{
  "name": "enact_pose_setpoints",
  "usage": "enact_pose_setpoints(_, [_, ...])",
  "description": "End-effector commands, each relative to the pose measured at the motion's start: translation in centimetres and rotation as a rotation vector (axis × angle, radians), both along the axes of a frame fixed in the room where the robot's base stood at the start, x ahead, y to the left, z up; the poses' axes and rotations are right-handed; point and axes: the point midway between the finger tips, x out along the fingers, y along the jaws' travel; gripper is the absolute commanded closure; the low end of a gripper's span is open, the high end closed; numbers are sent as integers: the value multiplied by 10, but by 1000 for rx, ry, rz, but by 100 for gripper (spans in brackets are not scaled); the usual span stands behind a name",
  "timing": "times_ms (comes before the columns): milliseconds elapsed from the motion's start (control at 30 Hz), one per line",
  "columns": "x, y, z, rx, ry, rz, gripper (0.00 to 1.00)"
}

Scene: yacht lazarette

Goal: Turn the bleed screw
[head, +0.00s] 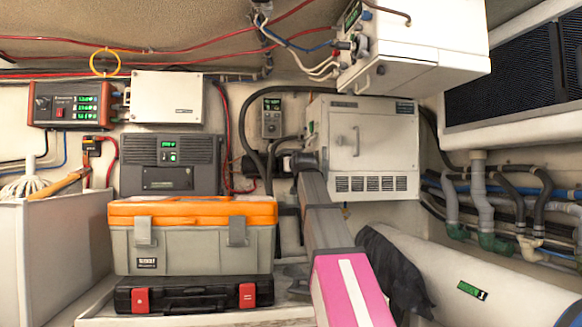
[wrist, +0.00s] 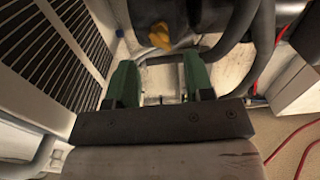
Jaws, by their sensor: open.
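A small yellow winged piece (wrist: 165,36) sits on a dark fitting among black hoses at the top of the wrist view; it may be the bleed screw, but I cannot tell for sure. My gripper (wrist: 160,72) has two green fingers spread apart, with nothing between them. The yellow piece lies beyond the fingertips, roughly in line with the gap, and appears apart from them. In the head view my arm reaches to the left side of a white heater box (head: 366,150). The yellow piece cannot be made out there, and the gripper is mostly hidden behind the arm.
The box's slatted grille (wrist: 62,50) is close on the left of the wrist view. A thick black hose (wrist: 242,38) curves close on the right. Red cables (wrist: 285,150) hang farther right. An orange-lidded toolbox (head: 192,212) stands left of my arm.

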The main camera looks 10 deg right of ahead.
Motion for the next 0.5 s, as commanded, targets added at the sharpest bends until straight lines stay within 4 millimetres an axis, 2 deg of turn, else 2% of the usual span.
enact_pose_setpoints(33, [13, 0, 2, 0, 1, 0, 52])
enact_pose_setpoints(200, [40, 0, 1, 0, 0, 0, 52])
enact_pose_setpoints(333, [50, 0, 1, 0, 0, 0, 52])
enact_pose_setpoints(500, [51, 0, 0, 0, 0, 0, 52])
